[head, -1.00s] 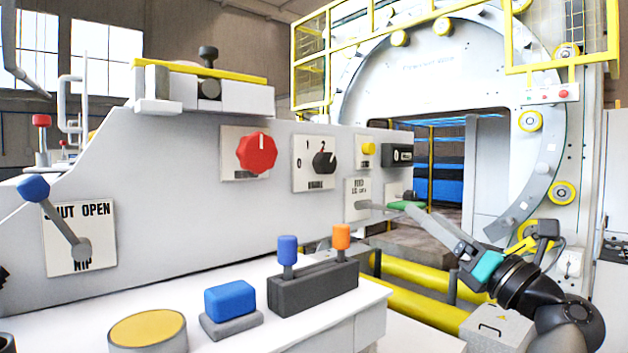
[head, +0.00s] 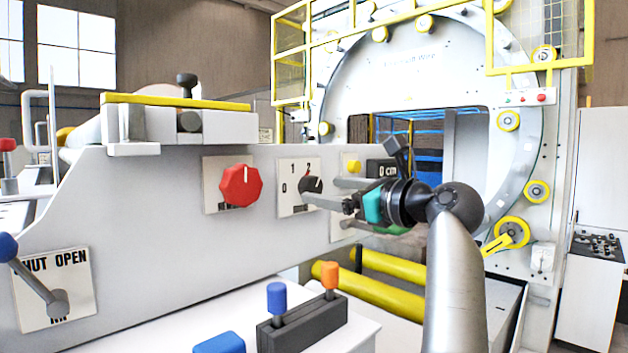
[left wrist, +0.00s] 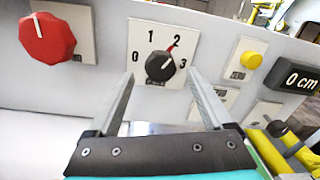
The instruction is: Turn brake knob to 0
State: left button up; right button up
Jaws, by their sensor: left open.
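The brake knob (head: 311,186) is a black dial on a white plate marked 0, 1, 2 and 3, on the grey machine panel. In the left wrist view the knob (left wrist: 160,68) has a red mark pointing at about 2. My left gripper (head: 322,192) is open at the right of the knob in the head view, its fingers reaching toward it. In the left wrist view its fingertips (left wrist: 160,74) appear on both sides of the knob's lower part; I cannot tell whether they touch it. My right gripper is not in view.
A red knob (head: 240,186) is left of the brake knob. A yellow button (head: 353,166) and a "0 cm" display (left wrist: 300,78) are to its right. Below stands a box with blue and orange levers (head: 302,329). A NIP lever (head: 36,285) is at the left.

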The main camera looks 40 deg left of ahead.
aim_at(315, 188)
pick_arm(q)
jog(key=shift+w+a+p, duration=0.15)
jog(key=shift+a+p, duration=0.1)
jog(key=shift+a, duration=0.9)
jog(key=shift+w+a+p, duration=0.1)
jog(key=shift+a+p, duration=0.15)
jog(key=shift+a, duration=0.85)
grip_shut()
